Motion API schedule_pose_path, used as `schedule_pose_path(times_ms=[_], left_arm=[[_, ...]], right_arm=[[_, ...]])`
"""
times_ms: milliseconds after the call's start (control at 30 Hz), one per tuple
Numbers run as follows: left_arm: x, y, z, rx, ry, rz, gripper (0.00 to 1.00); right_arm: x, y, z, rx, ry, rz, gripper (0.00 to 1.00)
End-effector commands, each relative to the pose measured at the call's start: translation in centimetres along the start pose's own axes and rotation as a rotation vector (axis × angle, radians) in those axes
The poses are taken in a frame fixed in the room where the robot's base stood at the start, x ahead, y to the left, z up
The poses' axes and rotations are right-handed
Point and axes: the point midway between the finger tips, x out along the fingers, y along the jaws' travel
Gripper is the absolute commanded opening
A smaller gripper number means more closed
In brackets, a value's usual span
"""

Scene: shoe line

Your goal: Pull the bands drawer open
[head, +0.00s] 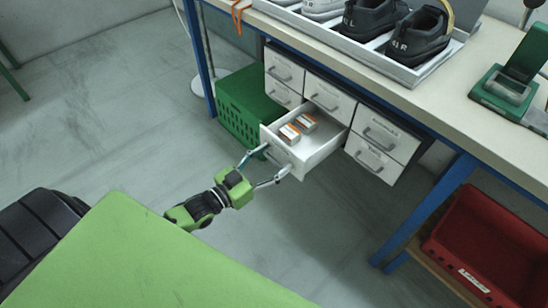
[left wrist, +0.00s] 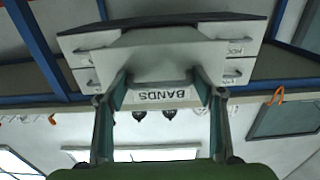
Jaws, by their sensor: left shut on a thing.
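The bands drawer (head: 322,153) stands pulled out from the white drawer unit under the bench in the head view. Small orange-and-white boxes (head: 289,134) lie inside it. In the left wrist view its front (left wrist: 160,68) faces me upside down, with the BANDS label (left wrist: 161,95) readable. My left gripper (head: 276,162) is at the drawer front, its fingers on either side of the handle and shut on it. My right gripper is not in view.
Other closed drawers (head: 379,133) surround the open one. A green crate (head: 240,122) stands left of the unit. A red bin (head: 490,238) sits lower right, behind a blue bench leg (head: 432,208). A shoe tray (head: 408,76) rests on the bench. The floor before the drawer is clear.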

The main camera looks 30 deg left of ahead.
Motion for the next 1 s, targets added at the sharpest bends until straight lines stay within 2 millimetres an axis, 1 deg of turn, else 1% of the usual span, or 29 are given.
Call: schedule_pose_path(times_ms=[33, 167, 200, 467, 567, 667, 1000], left_arm=[[0.0, -0.3, -0.1, 0.003, 0.001, -0.005, 0.23], [0.0, -0.3, -0.1, 0.003, 0.001, -0.005, 0.23], [0.0, -0.3, -0.1, 0.003, 0.001, -0.005, 0.67], [0.0, -0.2, 0.0, 0.001, 0.000, -0.003, 0.67], [-0.6, -0.1, 0.0, 0.001, -0.001, -0.002, 0.67], [-1.8, -0.1, 0.1, 0.001, -0.002, -0.003, 0.67], [-8.6, -0.2, 0.1, 0.001, -0.003, -0.003, 0.67]], right_arm=[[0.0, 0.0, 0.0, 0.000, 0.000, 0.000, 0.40], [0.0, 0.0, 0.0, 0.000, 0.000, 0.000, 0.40], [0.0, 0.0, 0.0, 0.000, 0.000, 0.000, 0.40], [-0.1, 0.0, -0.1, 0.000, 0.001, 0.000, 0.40], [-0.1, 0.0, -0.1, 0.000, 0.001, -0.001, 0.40], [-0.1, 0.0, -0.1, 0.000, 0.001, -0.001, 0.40], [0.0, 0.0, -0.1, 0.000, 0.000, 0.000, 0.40]])
